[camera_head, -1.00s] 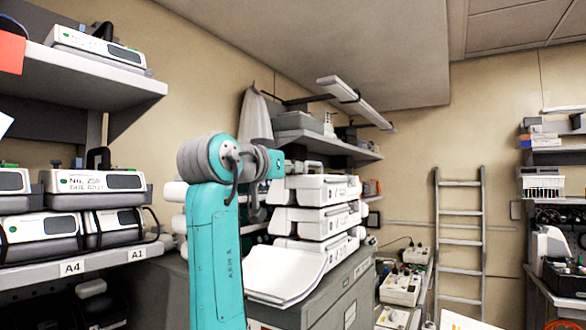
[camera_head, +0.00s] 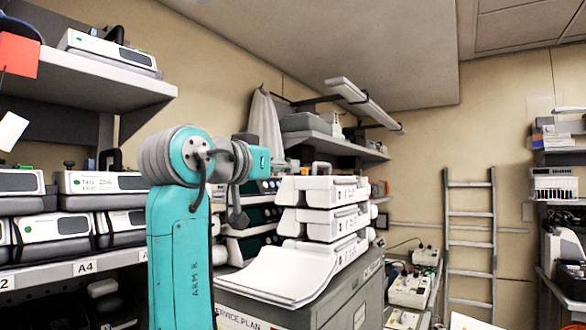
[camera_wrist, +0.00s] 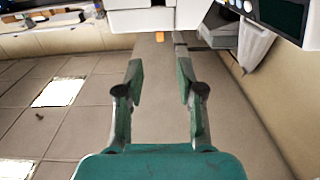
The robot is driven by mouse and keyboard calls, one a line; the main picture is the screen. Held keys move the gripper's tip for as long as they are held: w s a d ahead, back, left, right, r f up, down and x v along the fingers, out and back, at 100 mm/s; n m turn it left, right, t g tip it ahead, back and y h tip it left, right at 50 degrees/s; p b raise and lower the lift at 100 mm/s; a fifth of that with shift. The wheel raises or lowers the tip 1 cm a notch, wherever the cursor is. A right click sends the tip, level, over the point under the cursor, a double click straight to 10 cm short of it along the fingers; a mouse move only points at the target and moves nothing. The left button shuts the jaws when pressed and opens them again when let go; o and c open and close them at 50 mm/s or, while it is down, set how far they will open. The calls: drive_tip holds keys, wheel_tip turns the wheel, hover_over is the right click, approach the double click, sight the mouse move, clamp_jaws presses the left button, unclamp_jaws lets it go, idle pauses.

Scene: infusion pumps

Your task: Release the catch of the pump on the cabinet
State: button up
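A stack of white pumps (camera_head: 325,222) stands on the grey cabinet (camera_head: 345,298) in the head view, with dark fronts (camera_head: 262,214) showing on its left side. A light grey handle (camera_head: 318,167) rises at the top of the stack. I cannot make out the catch. My arm's wrist is left of the stack in the picture; my fingers cannot be made out there. In the wrist view my gripper (camera_wrist: 158,82) is open, with nothing between its fingers. White casing (camera_wrist: 155,18) and a dark panel (camera_wrist: 280,15) show at the top edge, beyond the fingertips.
Curved white sheets (camera_head: 278,275) lie on the cabinet in front of the stack. Shelves with more pumps (camera_head: 105,182) stand at the left, near my arm. A wall shelf (camera_head: 335,145) hangs behind the stack. A ladder (camera_head: 470,245) leans at the right.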

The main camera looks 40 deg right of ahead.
drive_tip(key=shift+v, duration=2.45)
